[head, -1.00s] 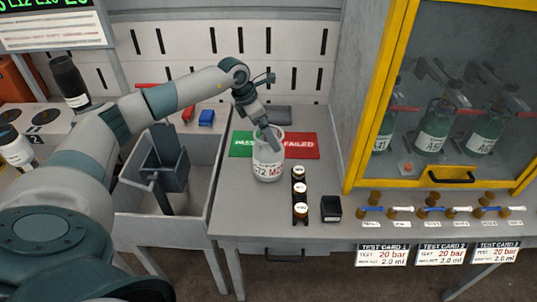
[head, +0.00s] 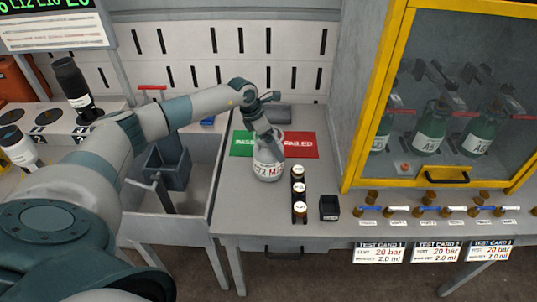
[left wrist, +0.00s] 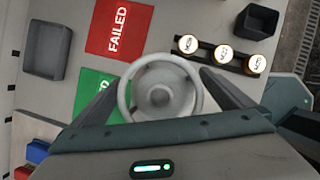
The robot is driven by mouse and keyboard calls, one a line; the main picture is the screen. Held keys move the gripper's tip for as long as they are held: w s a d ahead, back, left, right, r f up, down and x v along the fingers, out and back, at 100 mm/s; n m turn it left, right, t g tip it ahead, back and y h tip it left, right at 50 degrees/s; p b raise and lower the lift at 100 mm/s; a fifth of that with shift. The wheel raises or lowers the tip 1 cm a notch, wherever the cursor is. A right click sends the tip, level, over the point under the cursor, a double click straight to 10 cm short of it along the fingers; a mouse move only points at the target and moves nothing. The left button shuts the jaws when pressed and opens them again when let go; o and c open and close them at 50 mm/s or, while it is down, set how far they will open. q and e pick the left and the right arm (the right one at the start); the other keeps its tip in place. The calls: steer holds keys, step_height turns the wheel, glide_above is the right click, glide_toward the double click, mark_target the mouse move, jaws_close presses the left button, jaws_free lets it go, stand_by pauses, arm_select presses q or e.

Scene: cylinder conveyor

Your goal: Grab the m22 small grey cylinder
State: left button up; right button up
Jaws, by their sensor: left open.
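The small grey cylinder (head: 268,170) with red and dark lettering stands upright on the bench, in front of the PASS and FAILED mats. The lettering is only partly readable, with "72 M" showing. In the left wrist view its round top with a ring collar (left wrist: 160,88) lies between my fingers. My left gripper (head: 270,142) reaches down over its top, and its open fingers (left wrist: 160,95) stand on either side of the collar. Whether they touch it I cannot tell. My right gripper is not in view.
A rack of brown vials (head: 299,194) stands close to the cylinder's right, with a black box (head: 329,207) beyond it. The green PASS mat (head: 242,144) and red FAILED mat (head: 302,145) lie behind. A yellow-framed cabinet (head: 380,105) with green cylinders stands right; a grey bin (head: 205,190) is left.

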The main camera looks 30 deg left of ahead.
arm_select(q)
steer(key=shift+w+d+f, duration=0.1)
steer(key=shift+w+f, duration=0.05)
steer(key=shift+f, duration=0.4)
steer(key=c, duration=1.8)
steer(key=shift+w+r, duration=0.15)
steer(key=shift+c, duration=1.2)
steer(key=shift+r, duration=0.1)
steer(key=shift+c, duration=0.2)
